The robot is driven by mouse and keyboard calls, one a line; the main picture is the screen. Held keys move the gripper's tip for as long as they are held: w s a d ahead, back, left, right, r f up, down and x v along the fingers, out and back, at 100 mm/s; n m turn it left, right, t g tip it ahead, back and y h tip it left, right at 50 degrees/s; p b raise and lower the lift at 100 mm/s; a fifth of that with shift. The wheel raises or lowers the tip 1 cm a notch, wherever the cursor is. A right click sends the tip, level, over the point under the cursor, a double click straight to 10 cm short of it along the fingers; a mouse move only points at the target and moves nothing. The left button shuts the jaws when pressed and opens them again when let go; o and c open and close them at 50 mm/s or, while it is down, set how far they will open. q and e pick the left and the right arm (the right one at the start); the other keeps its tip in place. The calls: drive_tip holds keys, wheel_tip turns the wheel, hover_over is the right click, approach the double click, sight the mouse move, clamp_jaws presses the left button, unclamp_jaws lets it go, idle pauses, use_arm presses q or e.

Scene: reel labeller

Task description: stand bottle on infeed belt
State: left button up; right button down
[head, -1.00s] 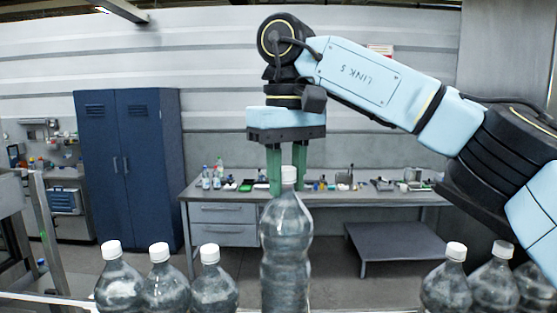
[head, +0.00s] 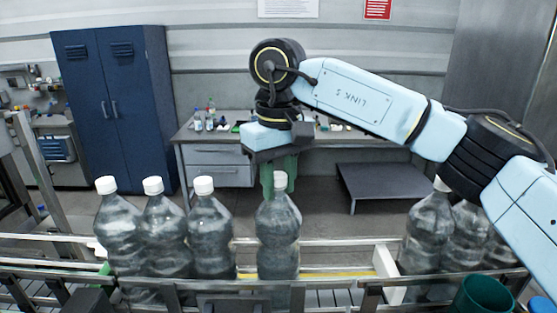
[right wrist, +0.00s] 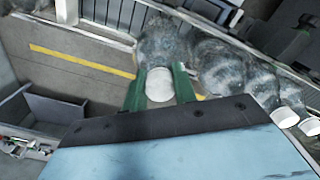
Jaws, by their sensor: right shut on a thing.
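A clear bottle (head: 278,235) with a white cap hangs or stands upright between the rails of the conveyor (head: 335,245) in the head view. Its base is behind the front rail, so I cannot tell whether it touches the belt. My right gripper (head: 279,182) points down from above, its green fingers shut at the bottle's cap and neck. In the right wrist view, the white cap (right wrist: 159,84) sits between the two fingers, with the bottle body beyond. My left gripper is out of view.
Several capped bottles (head: 208,235) stand left of the held one, the nearest with a small gap. More bottles (head: 428,235) stand to the right, past a pale crossbar (head: 385,272) and a clear stretch. A teal cup-like container (head: 484,296) is at the lower right.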

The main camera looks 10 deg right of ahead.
drive_tip(key=shift+f, duration=0.25)
drive_tip(key=c, duration=1.1)
unclamp_jaws()
drive_tip(key=shift+s+f, duration=0.1)
drive_tip(key=shift+f, duration=0.05)
wheel_tip(320, 180, up, 12)
